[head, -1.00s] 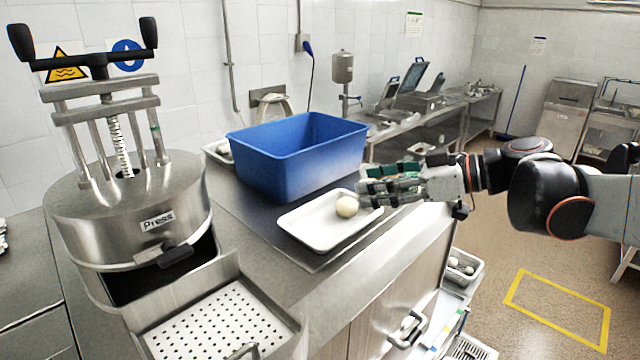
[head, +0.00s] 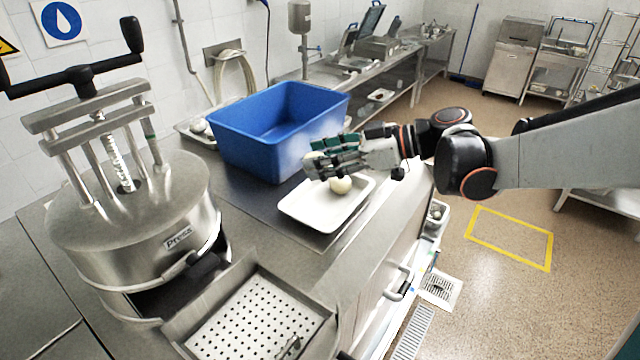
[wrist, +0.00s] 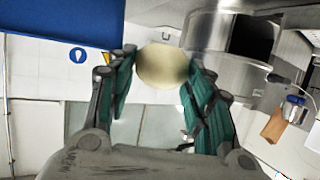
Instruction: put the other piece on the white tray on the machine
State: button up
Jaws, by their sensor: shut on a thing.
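My gripper (head: 312,165) is over the far edge of the white tray, fingers pointing left. In the wrist view its green-padded fingers are closed around a pale round piece (wrist: 160,65). In the head view the fingers mostly hide this held piece. Another pale round piece (head: 341,185) lies on the white tray (head: 310,222), below and slightly right of the fingertips. The machine is a steel press (head: 130,225) at left, with a screw and black handles on top. Its perforated plate (head: 255,320) sits in front, with no piece visible on it.
A blue basket (head: 262,155) stands just behind the white tray, close to my gripper. A small tray with pale pieces (head: 195,128) is partly hidden behind it. Dark and steel counter surface (head: 262,225) lies clear between tray and press.

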aim_at(323, 214)
notch_tip(323, 214, down, 11)
jog(key=shift+s+f, duration=0.1)
dwell(0.4)
jog(key=shift+f, duration=0.15)
jog(key=o, duration=0.8)
jog(key=shift+d+r, duration=0.25)
jog(key=shift+d, duration=0.05)
jog(key=b+v, duration=0.1)
jog(key=v, duration=1)
jog(key=shift+d+r, duration=0.15)
jog(key=shift+d, duration=0.05)
